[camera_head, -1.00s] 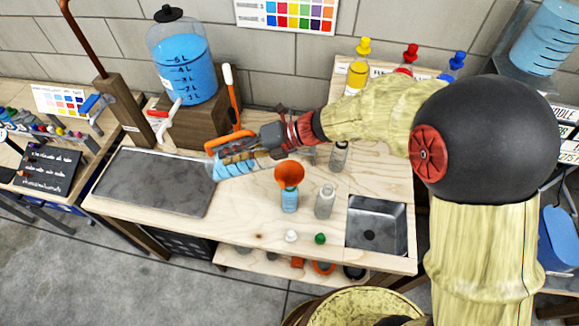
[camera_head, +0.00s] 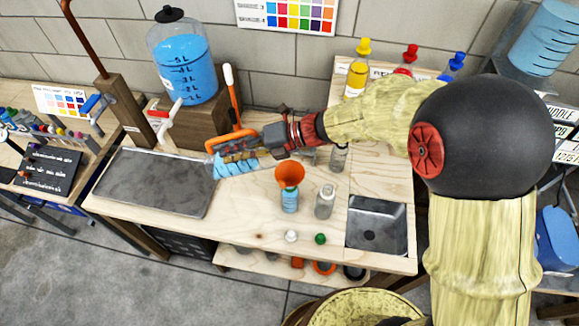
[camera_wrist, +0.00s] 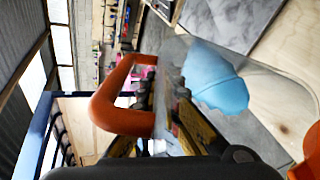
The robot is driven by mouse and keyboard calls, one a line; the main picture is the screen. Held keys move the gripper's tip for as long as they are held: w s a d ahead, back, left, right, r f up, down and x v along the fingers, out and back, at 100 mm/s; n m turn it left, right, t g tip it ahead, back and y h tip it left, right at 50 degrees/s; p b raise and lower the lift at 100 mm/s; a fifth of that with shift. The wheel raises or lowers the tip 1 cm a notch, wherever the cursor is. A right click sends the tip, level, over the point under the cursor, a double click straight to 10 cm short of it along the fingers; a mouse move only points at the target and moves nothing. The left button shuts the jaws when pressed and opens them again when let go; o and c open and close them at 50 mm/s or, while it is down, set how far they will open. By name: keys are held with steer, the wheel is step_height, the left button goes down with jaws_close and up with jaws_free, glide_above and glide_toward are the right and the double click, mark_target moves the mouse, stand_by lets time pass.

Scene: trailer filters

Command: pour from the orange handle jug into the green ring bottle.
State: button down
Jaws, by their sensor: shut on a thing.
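My gripper (camera_head: 244,148) is shut on the orange handle of a clear jug (camera_head: 222,165) with blue liquid in it. The jug is held above the bench, left of the orange funnel, and looks tilted. In the wrist view the orange handle (camera_wrist: 112,95) is at the left and the blue liquid (camera_wrist: 217,80) lies slanted in the clear body. An orange funnel (camera_head: 290,175) sits in a bottle with a blue lower part (camera_head: 289,201). A clear bottle (camera_head: 325,201) with a pale top stands to its right. I cannot make out a green ring on either bottle.
A white cap (camera_head: 291,236) and a green cap (camera_head: 320,239) lie near the bench front. A blue-filled dispenser (camera_head: 184,65) stands behind. Another small bottle (camera_head: 339,157) stands behind the funnel.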

steer(key=shift+w+d+r+y, duration=0.1)
steer(key=shift+d+r+y, duration=0.2)
steer(key=shift+r, duration=0.05)
stand_by(0.9)
